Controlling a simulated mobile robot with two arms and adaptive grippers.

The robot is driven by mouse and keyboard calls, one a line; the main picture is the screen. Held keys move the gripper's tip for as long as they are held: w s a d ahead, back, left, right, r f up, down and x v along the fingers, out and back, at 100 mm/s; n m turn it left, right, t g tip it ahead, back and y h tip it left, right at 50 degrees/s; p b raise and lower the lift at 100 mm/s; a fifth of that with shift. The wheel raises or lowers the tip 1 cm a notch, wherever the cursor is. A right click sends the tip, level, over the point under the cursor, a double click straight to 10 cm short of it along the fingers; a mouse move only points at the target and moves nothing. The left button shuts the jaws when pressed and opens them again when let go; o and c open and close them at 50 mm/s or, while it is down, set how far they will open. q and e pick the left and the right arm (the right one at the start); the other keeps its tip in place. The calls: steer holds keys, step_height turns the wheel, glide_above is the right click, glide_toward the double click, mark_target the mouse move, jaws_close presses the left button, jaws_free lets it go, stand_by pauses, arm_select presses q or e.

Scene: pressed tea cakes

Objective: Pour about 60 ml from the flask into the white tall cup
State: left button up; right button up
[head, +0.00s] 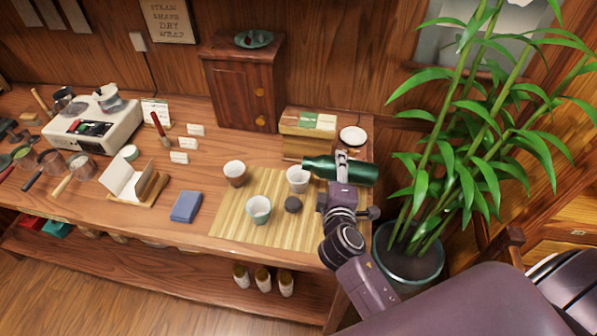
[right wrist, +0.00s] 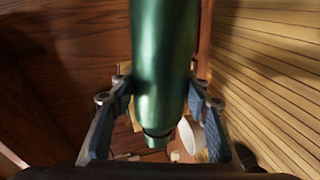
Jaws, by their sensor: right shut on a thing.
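The green flask (head: 362,174) is held by my right gripper (head: 342,160) near the table's right end. It lies almost on its side in the air, its narrow mouth pointing left. The mouth is just above and beside the rim of the white cup (head: 298,181), which stands upright on the slatted mat. I cannot make out any liquid stream or the level in the cup. In the right wrist view the fingers (right wrist: 160,105) close on both sides of the flask (right wrist: 165,55), and the white cup (right wrist: 190,136) shows partly behind it. My left gripper is out of view.
A wooden box (head: 306,132) and a white saucer (head: 353,136) stand behind. A plant (head: 440,160) is at right.

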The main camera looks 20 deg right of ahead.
steer(key=shift+r+p, duration=0.35)
steer(key=shift+r, duration=0.05)
steer(key=shift+s+d+n, duration=0.2)
steer(key=shift+d+n, duration=0.2)
stand_by(0.4)
steer(key=shift+r+p, duration=0.15)
steer(key=shift+p, duration=0.25)
stand_by(1.1)
steer(key=f+b, duration=0.1)
steer(key=f+m+b, duration=0.1)
steer(key=b, duration=0.1)
steer(key=f+b, duration=0.1)
steer(key=shift+s+d+m+b, duration=0.15)
steer(key=shift+d+m+b, duration=0.1)
steer(key=shift+m+b, duration=0.05)
steer(key=shift+d+f+m+t+y+b, duration=0.15)
steer(key=shift+m+t+y+b, duration=0.15)
steer(key=shift+b, duration=0.25)
steer(key=shift+r+m+p, duration=0.3)
steer(key=shift+r+m, duration=0.1)
steer(key=shift+r, duration=0.1)
steer(key=shift+a+r+m+t+y, duration=0.3)
steer(key=shift+r+m, duration=0.15)
steer(key=shift+m, duration=0.25)
